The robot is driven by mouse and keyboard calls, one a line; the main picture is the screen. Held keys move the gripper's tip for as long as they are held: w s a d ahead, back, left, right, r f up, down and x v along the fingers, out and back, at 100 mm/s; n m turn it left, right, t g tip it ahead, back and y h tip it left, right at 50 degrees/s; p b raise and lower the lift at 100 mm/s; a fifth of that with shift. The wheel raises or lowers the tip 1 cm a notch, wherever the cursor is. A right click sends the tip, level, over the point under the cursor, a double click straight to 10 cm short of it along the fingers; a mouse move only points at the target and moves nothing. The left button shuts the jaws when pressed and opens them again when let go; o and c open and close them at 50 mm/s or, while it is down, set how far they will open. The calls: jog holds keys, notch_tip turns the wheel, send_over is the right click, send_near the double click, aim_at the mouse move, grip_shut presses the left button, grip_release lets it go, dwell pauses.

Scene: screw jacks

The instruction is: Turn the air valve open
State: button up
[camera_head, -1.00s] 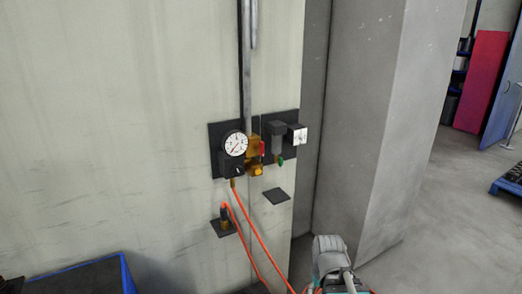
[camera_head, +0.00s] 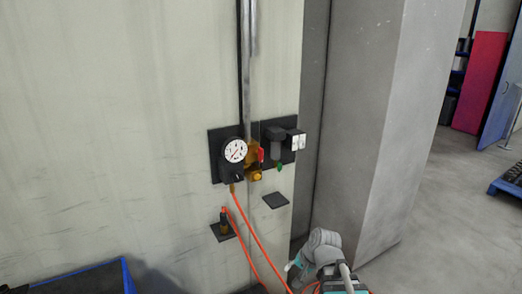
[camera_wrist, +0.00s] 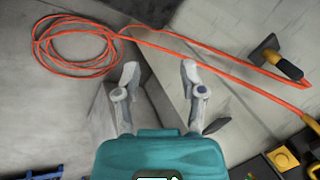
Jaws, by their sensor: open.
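The air valve is a brass body (camera_head: 254,158) with a red lever (camera_head: 261,156), on a dark panel on the wall in the head view. A round white gauge (camera_head: 235,151) is left of it, and an orange hose (camera_head: 246,222) hangs below. Yellow-brass fittings (camera_wrist: 284,158) show at the lower right in the wrist view; the red lever cannot be made out there. My gripper (camera_wrist: 159,72) is open and empty, its two fingers apart. My arm is low and right of the panel in the head view, apart from the valve; the fingertips cannot be made out there.
A dark filter unit (camera_head: 276,143) with a green knob sits right of the valve. Two small dark shelves (camera_head: 275,200) stick out below the panel. The hose lies coiled (camera_wrist: 72,48) in the wrist view. A concrete pillar (camera_head: 361,130) stands to the right.

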jog(key=w+a+r+m+t+y+p, duration=0.3)
jog(key=w+a+r+m, duration=0.25)
jog(key=r, duration=0.25)
jog(key=m+t+y+p, duration=0.2)
jog(key=m+t+p, duration=0.6)
jog(key=m, duration=1.2)
send_near(262, 155)
jog(key=s+f+t+b, duration=0.1)
jog(key=s+t+b, duration=0.1)
jog(key=s, duration=0.1)
jog(key=shift+w+d, duration=0.15)
jog(key=shift+d, duration=0.35)
jog(key=shift+f, duration=0.1)
jog(key=x, duration=1.3)
jog(key=shift+w+a+f, duration=0.1)
jog(key=shift+w+a, duration=0.15)
jog(key=shift+w, duration=0.1)
grip_shut()
